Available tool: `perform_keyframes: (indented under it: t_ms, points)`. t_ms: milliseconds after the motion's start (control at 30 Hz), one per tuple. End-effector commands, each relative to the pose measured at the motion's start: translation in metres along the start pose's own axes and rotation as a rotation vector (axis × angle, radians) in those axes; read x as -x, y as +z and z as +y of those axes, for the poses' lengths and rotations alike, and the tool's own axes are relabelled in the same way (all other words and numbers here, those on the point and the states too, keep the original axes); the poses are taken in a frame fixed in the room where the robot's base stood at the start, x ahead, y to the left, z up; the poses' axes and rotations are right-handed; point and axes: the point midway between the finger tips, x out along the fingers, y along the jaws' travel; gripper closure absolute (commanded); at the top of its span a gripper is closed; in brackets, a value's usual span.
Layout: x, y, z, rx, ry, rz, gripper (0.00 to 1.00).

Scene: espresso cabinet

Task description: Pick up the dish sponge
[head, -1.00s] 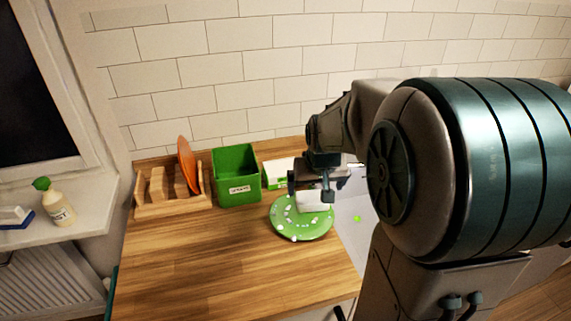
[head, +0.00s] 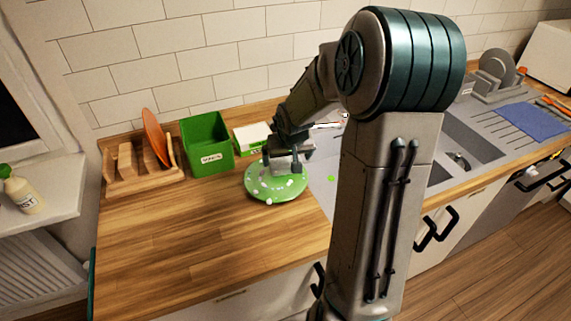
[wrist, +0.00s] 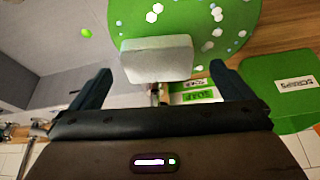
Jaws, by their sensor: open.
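A pale grey-white block, which looks like the dish sponge (wrist: 157,60), lies at the edge of a green round plate (wrist: 190,15) in the wrist view. My gripper (wrist: 160,70) is open, with one finger to each side of the block and a gap on both sides. The fingers do not appear to touch it. In the head view my gripper (head: 285,170) is low over the green plate (head: 262,192), which is strewn with white bits. The block is largely hidden there by my gripper.
A green scraps bin (head: 207,145), a wooden rack (head: 135,170) with an orange plate (head: 155,136) and a soap box (head: 251,137) stand behind and left. The sink (head: 462,140) lies right. The wooden counter (head: 180,240) in front is clear.

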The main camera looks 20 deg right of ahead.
Motion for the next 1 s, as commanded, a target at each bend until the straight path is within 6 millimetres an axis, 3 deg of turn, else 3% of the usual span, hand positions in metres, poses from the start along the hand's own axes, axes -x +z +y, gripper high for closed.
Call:
perform_keyframes:
  t_ms: [333,667,800,1000]
  points:
    - [-0.042,-0.002,0.003,0.001,-0.001,-0.002,0.0]
    - [-0.047,-0.002,0.004,-0.001,0.0,0.0,0.0]
    - [-0.047,-0.002,0.004,0.0,0.0,0.0,0.36]
    - [-0.046,-0.002,0.004,0.0,0.0,0.0,0.39]
